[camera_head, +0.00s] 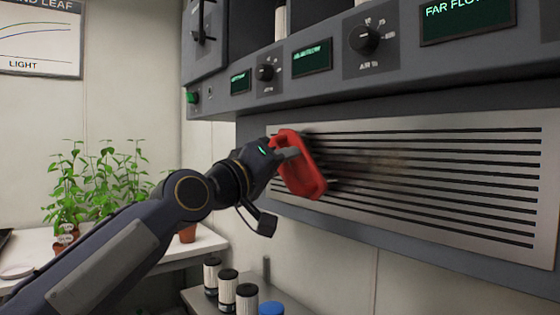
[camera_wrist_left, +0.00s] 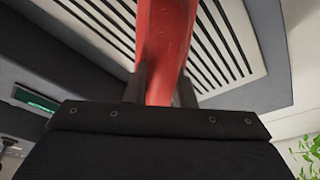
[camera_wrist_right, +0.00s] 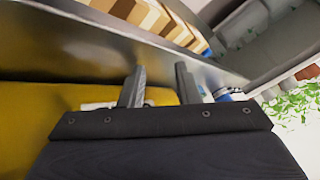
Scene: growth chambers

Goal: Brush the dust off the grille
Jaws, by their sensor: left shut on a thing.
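The grille (camera_head: 440,185) is a pale metal panel with long dark slots on the front of the grey cabinet. A brownish dust patch (camera_head: 375,165) lies across its slots, left of the middle. My left gripper (camera_head: 290,154) is shut on the red handle of a brush (camera_head: 303,172) and holds it at the left part of the grille. Dark bristles show at the brush's right side, at or very near the slots. The left wrist view shows the red brush (camera_wrist_left: 167,45) between the fingers, with the grille (camera_wrist_left: 225,40) behind. My right gripper (camera_wrist_right: 160,88) shows only in its wrist view, fingers apart and empty.
Knobs and green displays (camera_head: 312,57) sit above the grille. Potted plants (camera_head: 95,185) stand on a white table at the left. A yellow surface (camera_wrist_right: 60,112) is near my right gripper.

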